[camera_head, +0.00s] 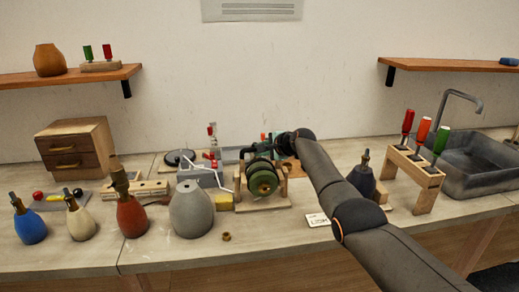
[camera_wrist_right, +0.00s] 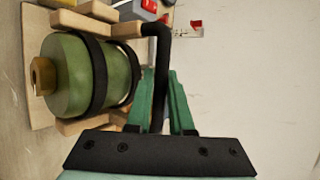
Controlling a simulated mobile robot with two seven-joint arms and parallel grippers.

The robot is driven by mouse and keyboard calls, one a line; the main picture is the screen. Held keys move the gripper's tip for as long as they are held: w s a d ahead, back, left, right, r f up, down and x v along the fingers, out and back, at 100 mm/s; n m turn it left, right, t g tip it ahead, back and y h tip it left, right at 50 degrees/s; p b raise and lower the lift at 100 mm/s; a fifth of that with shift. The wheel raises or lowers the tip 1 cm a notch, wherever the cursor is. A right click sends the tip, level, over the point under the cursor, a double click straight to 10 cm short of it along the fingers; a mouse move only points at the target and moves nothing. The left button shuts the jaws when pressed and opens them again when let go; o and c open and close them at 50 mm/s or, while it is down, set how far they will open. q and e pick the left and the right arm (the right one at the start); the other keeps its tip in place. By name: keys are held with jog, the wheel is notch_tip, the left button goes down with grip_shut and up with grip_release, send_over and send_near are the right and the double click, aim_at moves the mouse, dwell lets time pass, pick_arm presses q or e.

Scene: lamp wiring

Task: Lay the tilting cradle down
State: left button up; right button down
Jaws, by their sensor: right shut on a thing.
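The tilting cradle (camera_head: 282,190) is a wooden frame on the bench in the head view. It holds a green lamp body (camera_head: 263,182) lying on its side with its round end towards the front. In the right wrist view the lamp body (camera_wrist_right: 70,75) is ringed by black bands (camera_wrist_right: 97,75) between wooden bars. A brass-coloured nut (camera_wrist_right: 40,76) sits at its end. My right gripper (camera_wrist_right: 160,88) is shut on the cradle's bent black handle (camera_wrist_right: 155,32), beside the lamp body. In the head view my right arm hides part of the cradle's back. My left gripper is not in view.
A dark lamp body (camera_head: 362,179) and a screwdriver rack (camera_head: 413,175) stand to the right. A label card (camera_head: 317,220) and a small brass ring (camera_head: 226,237) lie in front.

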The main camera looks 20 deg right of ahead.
jog(key=shift+w+d+r, duration=0.1)
jog(key=shift+w+r, duration=0.1)
jog(key=shift+r, duration=0.15)
dwell(0.4)
jog(key=c, duration=1.2)
grip_release()
jog(key=shift+c, duration=0.2)
jog(key=o, duration=0.4)
jog(key=shift+f, duration=0.2)
jog(key=shift+o, duration=0.2)
jog(key=shift+f, duration=0.1)
jog(key=shift+s, duration=0.1)
